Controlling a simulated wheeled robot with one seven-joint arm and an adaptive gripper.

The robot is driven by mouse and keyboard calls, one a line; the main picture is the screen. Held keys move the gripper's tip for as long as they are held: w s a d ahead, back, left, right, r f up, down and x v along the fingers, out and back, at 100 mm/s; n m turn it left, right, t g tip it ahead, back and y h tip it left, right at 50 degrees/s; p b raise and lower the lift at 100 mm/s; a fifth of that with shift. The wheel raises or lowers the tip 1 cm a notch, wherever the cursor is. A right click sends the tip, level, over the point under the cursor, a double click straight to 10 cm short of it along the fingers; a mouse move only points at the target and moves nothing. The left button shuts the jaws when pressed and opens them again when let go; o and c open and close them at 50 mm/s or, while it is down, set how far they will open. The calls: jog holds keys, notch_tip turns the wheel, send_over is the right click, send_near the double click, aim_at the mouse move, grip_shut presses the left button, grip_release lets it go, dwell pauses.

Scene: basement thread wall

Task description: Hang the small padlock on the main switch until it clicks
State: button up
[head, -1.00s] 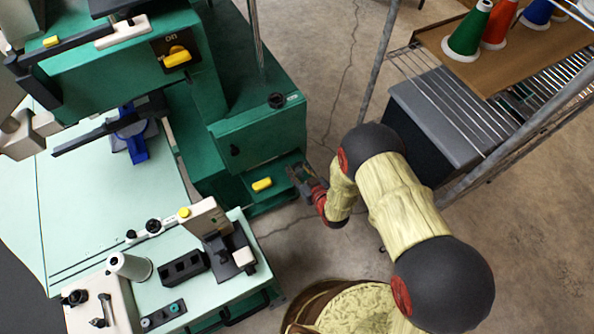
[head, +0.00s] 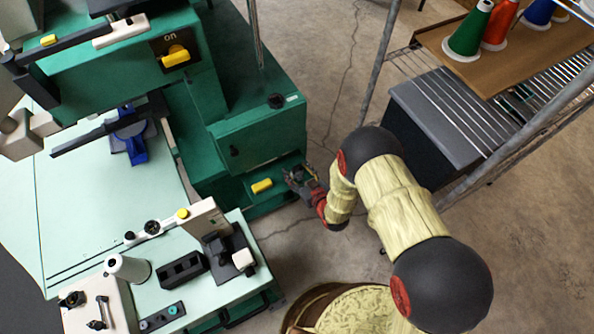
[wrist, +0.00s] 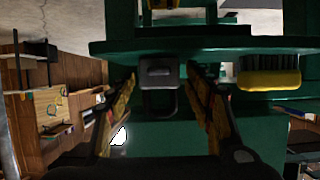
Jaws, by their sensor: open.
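The main switch is a yellow handle (head: 176,56) under the word "on" on the green machine, at the upper left of the head view. In the wrist view a small dark block with a U-shaped bar, apparently the padlock (wrist: 158,73), sits at the edge of a green ledge. My gripper (head: 297,176) is at the right end of that ledge in the head view. In the wrist view my gripper (wrist: 160,75) is open, with one finger on each side of the dark block and gaps visible. The padlock cannot be made out in the head view.
A yellow-topped brush (wrist: 270,78) lies right of the block; it shows as a yellow bar (head: 262,186) on the ledge (head: 285,171). A wire rack (head: 470,105) with thread cones stands right of my arm. A pale sewing table (head: 95,200) fills the left.

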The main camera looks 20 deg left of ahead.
jog(key=shift+r, duration=0.2)
jog(key=p+v, duration=0.3)
jog(key=v, duration=0.9)
jog(key=shift+f, duration=0.1)
